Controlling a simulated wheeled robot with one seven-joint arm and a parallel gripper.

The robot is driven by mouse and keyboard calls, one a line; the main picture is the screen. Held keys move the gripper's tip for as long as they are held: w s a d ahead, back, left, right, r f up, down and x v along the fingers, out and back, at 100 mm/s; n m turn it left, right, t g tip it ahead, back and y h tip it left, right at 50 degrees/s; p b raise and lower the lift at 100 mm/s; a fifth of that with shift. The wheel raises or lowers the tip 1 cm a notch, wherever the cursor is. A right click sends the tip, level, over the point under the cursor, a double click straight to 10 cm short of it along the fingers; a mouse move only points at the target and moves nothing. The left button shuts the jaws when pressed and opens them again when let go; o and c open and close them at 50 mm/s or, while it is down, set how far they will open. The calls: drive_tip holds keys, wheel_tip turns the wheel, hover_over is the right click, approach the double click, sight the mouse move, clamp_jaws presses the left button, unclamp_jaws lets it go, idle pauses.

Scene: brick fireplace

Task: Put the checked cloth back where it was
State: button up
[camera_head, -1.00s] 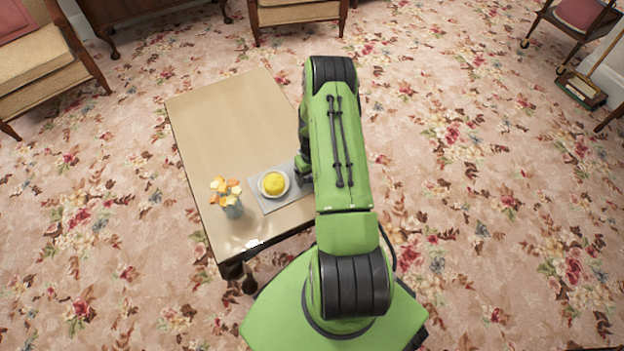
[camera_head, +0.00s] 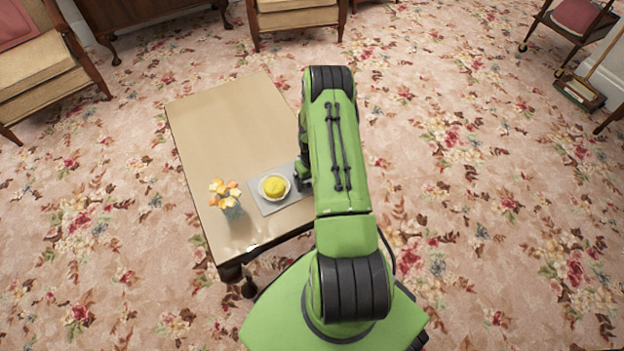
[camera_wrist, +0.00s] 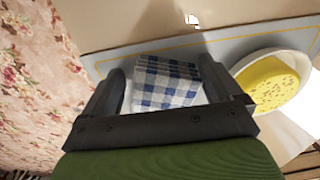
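The checked cloth (camera_wrist: 165,82), blue and white and folded in layers, shows in the wrist view over the near edge of the grey mat (camera_wrist: 115,60). My gripper (camera_wrist: 165,88) has its two fingers wide apart, one on each side of the cloth. A narrow pale gap seems to show by the left finger; the right finger is close against the cloth, and contact there is unclear. In the head view the cloth is hidden by my arm, and the mat (camera_head: 262,202) lies on the table (camera_head: 225,125).
A white bowl with a yellow round thing (camera_wrist: 272,84) stands on the mat close to the right finger. A vase of orange and yellow flowers (camera_head: 230,205) stands left of the mat. The far part of the table is bare. Armchairs (camera_head: 45,65) stand beyond.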

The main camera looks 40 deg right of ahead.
drive_tip(key=shift+s+a+f, duration=0.2)
drive_tip(key=shift+a+f, duration=0.1)
drive_tip(key=shift+f, duration=0.25)
drive_tip(key=shift+w+r, duration=0.1)
drive_tip(key=shift+r, duration=0.25)
drive_tip(key=w+a+r+n+t+p, duration=0.1)
drive_tip(key=a+r, duration=0.2)
drive_tip(key=r, duration=0.9)
drive_tip(key=a+r+p, duration=0.2)
drive_tip(key=a+r, duration=0.2)
drive_tip(key=r, duration=0.7)
drive_tip(key=w+a+r+n+t+p, duration=0.1)
drive_tip(key=a+r, duration=0.2)
drive_tip(key=r, duration=0.9)
drive_tip(key=s+a+r+t, duration=0.1)
drive_tip(key=s+a+r, duration=0.5)
drive_tip(key=s, duration=0.3)
drive_tip(key=s+a+r+n+t, duration=0.1)
drive_tip(key=s+a+r+t, duration=0.1)
drive_tip(key=s+a+r, duration=0.4)
drive_tip(key=s+a, duration=0.1)
drive_tip(key=s, duration=0.2)
drive_tip(key=shift+s+a+r, duration=0.15)
drive_tip(key=shift+a, duration=0.1)
